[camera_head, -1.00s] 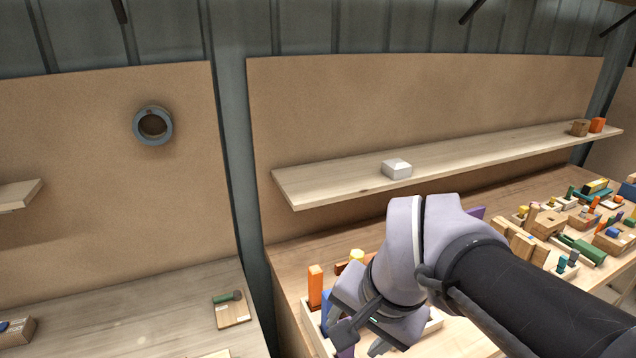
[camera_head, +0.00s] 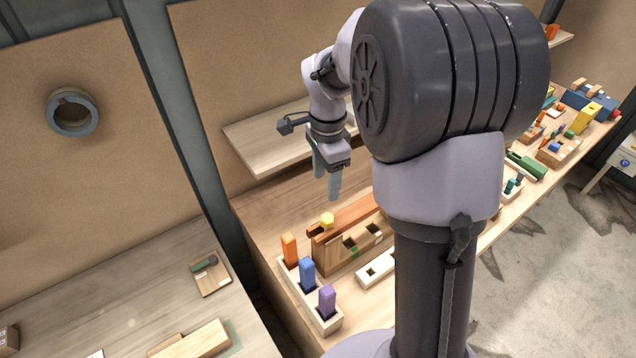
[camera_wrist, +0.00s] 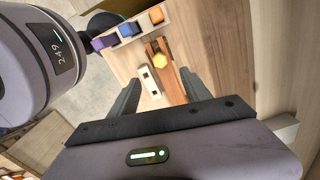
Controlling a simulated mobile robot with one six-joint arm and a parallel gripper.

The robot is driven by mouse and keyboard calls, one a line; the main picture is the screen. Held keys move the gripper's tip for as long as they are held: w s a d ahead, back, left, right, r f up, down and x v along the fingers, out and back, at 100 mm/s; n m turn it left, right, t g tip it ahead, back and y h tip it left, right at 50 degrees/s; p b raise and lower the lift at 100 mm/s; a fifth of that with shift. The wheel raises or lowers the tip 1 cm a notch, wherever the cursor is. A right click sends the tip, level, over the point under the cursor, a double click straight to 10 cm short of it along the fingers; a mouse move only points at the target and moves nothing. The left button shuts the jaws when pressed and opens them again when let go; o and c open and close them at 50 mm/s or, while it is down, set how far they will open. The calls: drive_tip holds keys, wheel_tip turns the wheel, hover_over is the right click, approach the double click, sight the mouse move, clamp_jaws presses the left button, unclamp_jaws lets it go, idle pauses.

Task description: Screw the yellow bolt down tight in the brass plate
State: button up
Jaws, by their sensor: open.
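I cannot tell whether this strip is the brass plate, or how deep the bolt sits. My gripper (camera_head: 327,178) is open and empty, fingers pointing down, above and apart from the bolt. In the wrist view the bolt appears just beyond the fingertips, roughly between the two fingers (camera_wrist: 160,78).
A pale tray with orange (camera_head: 289,249), blue (camera_head: 307,273) and purple (camera_head: 326,300) pegs stands at the front left. A wooden block with square holes (camera_head: 350,250) is beside the strip. A shelf (camera_head: 265,138) hangs behind my gripper. My arm hides the bench's middle.

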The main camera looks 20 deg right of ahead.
sight(325, 218)
wheel_tip(325, 218, down, 14)
drive_tip(key=shift+s+f+b, duration=0.1)
drive_tip(key=shift+f+b, duration=0.1)
drive_tip(key=shift+b, duration=0.6)
drive_tip(key=shift+f, duration=0.4)
drive_tip(key=shift+r, duration=0.1)
clamp_jaws()
drive_tip(key=m+b, duration=0.1)
drive_tip(key=b, duration=0.1)
drive_tip(key=f+m+b, duration=0.1)
drive_tip(key=m, duration=0.1)
drive_tip(key=shift+w+f+b, duration=0.2)
drive_tip(key=shift+w+b, duration=0.15)
drive_tip(key=shift+b, duration=0.05)
drive_tip(key=m+b, duration=0.1)
drive_tip(key=m, duration=0.2)
drive_tip(key=shift+b, duration=0.35)
drive_tip(key=shift+s+r+m+b, duration=0.2)
drive_tip(key=shift+m+b, duration=0.15)
drive_tip(key=shift+m, duration=0.35)
drive_tip(key=shift+r+m, duration=0.2)
drive_tip(key=shift+m, duration=0.1)
